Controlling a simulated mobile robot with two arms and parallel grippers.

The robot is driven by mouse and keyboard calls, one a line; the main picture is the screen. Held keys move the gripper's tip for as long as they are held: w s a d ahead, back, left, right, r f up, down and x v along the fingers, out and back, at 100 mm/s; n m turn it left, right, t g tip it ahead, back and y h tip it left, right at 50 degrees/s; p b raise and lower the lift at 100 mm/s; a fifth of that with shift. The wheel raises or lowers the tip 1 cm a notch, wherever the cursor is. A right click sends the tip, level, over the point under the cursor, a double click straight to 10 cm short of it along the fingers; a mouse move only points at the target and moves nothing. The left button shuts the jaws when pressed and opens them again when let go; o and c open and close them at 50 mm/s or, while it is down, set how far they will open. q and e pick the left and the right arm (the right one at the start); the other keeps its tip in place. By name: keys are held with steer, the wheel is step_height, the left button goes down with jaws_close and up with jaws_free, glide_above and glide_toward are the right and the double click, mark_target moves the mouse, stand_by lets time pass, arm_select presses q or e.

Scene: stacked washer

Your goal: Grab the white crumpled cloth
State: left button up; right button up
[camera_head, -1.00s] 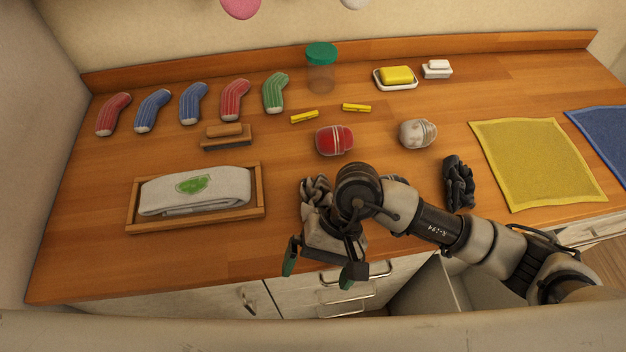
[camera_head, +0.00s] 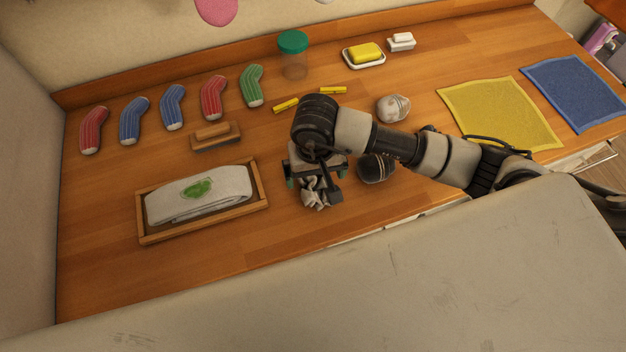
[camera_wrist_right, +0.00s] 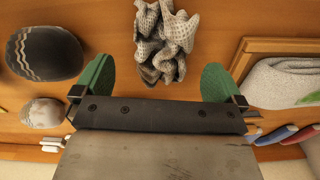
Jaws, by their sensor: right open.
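The white crumpled cloth (camera_head: 318,194) lies on the wooden counter, right of the tray, partly hidden by my right gripper in the head view. It also shows in the right wrist view (camera_wrist_right: 165,38), a greyish-white knitted heap at top centre. My right gripper (camera_head: 315,176) is over the cloth's side away from the front edge. Its green-tipped fingers (camera_wrist_right: 157,78) are spread wide and empty in the wrist view, with the cloth ahead of and between them. I cannot tell whether they touch it. My left gripper is not in view.
A wooden tray (camera_head: 258,204) with a folded towel (camera_head: 215,192) stands to the left. A dark cap (camera_head: 376,168) lies close right, a pale cap (camera_head: 393,108) behind it. Yellow (camera_head: 495,115) and blue cloths lie right.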

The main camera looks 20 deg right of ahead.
mark_target(314, 179)
step_height(314, 179, down, 4)
steer(key=shift+w+a+r+p, duration=0.1)
steer(key=shift+w+r+p, duration=0.05)
steer(key=shift+p, duration=0.75)
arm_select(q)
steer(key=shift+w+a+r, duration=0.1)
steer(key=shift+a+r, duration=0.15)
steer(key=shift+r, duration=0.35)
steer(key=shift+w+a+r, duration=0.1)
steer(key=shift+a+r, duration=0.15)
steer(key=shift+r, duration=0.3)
arm_select(e)
steer(key=shift+f, duration=0.6)
steer(key=c, duration=1)
